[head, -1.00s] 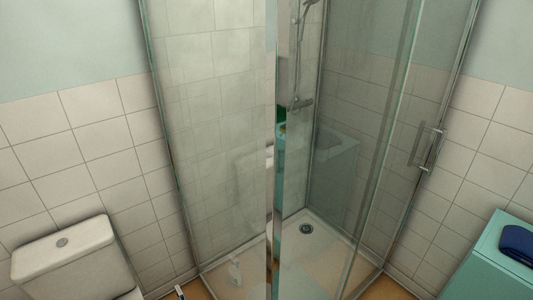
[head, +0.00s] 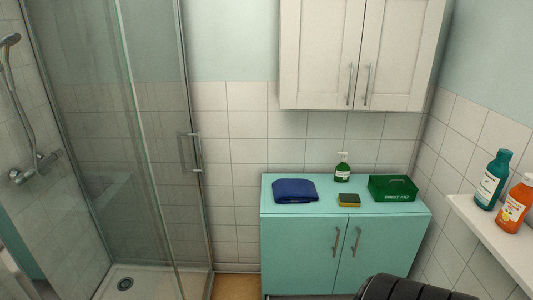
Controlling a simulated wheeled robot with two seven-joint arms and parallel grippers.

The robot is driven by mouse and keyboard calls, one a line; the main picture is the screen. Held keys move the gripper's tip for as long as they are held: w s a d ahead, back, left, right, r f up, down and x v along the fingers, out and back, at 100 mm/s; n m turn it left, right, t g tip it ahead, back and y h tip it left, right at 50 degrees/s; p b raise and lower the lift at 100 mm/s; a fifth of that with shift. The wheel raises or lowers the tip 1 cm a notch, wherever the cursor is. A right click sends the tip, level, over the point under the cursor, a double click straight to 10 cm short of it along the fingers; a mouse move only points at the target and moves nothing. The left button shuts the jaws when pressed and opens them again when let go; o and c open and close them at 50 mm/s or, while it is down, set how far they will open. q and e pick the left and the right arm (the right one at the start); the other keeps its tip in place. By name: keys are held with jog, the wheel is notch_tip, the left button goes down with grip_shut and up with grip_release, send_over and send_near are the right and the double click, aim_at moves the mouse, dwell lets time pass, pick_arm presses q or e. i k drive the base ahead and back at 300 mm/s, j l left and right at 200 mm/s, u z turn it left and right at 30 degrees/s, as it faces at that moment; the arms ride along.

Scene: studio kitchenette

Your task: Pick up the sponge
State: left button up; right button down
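A small sponge (head: 349,200), yellow with a dark green top, lies on top of the teal cabinet (head: 288,235) near its front edge. It sits between a folded dark blue cloth (head: 295,190) on its left and a green first aid box (head: 393,188) on its right. A green bottle (head: 342,167) with a white cap stands behind it. Neither of my grippers shows in the head view. A dark rounded part at the bottom right edge looks like a piece of my own body.
A glass shower enclosure (head: 150,130) with a handle stands on the left. A white wall cabinet (head: 320,60) hangs above the teal cabinet. A white shelf (head: 490,235) on the right holds a teal bottle (head: 491,182) and an orange bottle (head: 516,207).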

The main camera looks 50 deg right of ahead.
aim_at(345, 199)
jog(key=z, duration=2.3)
jog(key=i+j+z, duration=0.15)
jog(key=i, duration=0.15)
